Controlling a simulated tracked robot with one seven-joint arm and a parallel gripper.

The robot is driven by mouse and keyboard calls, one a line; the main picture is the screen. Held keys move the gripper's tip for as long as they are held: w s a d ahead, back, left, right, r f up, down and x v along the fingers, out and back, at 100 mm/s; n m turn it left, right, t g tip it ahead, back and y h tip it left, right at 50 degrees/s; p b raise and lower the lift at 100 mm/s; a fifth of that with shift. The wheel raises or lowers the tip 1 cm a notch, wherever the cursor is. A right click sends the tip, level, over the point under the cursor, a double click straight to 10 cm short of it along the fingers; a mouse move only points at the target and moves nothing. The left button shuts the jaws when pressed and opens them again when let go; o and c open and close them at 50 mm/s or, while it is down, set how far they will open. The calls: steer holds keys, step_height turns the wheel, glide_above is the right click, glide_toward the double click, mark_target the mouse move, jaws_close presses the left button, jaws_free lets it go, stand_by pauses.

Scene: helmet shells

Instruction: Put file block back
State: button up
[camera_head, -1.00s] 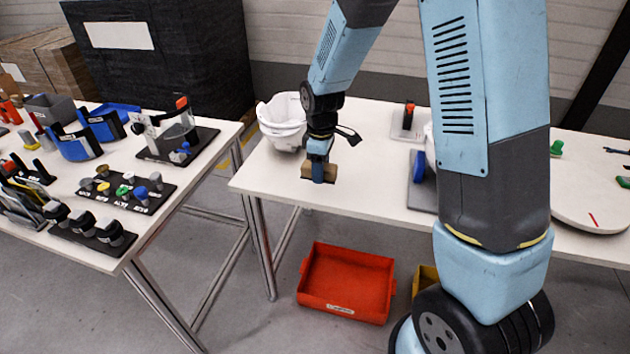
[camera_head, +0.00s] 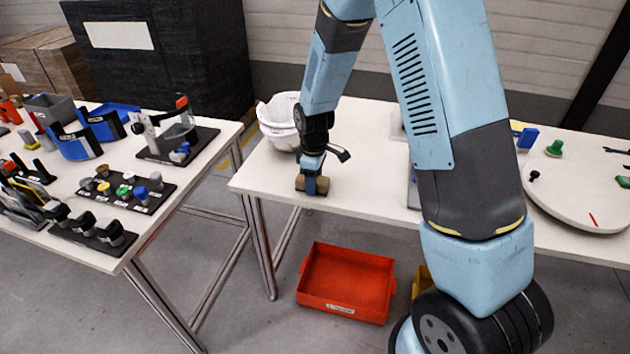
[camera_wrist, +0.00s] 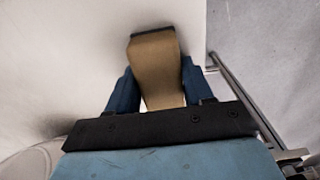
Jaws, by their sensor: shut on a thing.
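The file block (camera_head: 321,186) is a tan-brown block with a dark edge along its far end. My gripper (camera_head: 312,184) is shut on it, low at the left front part of the white table (camera_head: 350,200). In the wrist view the block (camera_wrist: 157,65) sits between the two blue fingers of my gripper (camera_wrist: 157,90). The block is at or just above the tabletop; I cannot tell whether it touches.
A white helmet shell (camera_head: 279,120) stands on the table just behind my gripper. A red bin (camera_head: 346,282) is on the floor below the front edge. A second table (camera_head: 115,225) at left holds tools and racks. A round white plate (camera_head: 580,205) is at right.

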steer(key=shift+f, duration=0.1)
steer(key=o, duration=0.9)
steer(key=shift+o, duration=0.2)
step_height(320, 180, up, 12)
steer(key=shift+r, duration=0.2)
steer(key=s+d+r+m+t, duration=0.1)
steer(key=s+d+r+m, duration=0.2)
steer(key=s+d+r, duration=0.35)
steer(key=s+d+r+m+t, duration=0.2)
steer(key=s+d+r+m, duration=0.15)
steer(key=r, duration=0.55)
steer(key=s+d+r+m+t, duration=0.1)
steer(key=s+d+r+m, duration=0.2)
steer(key=s, duration=0.4)
steer(key=s+d+r+m+t, duration=0.1)
steer(key=s+d+r+m, duration=0.2)
steer(key=s, duration=0.5)
steer(key=shift+s+d+r+m+t, duration=0.15)
steer(key=shift+s+d+m+t, duration=0.15)
steer(key=shift+d+m, duration=0.8)
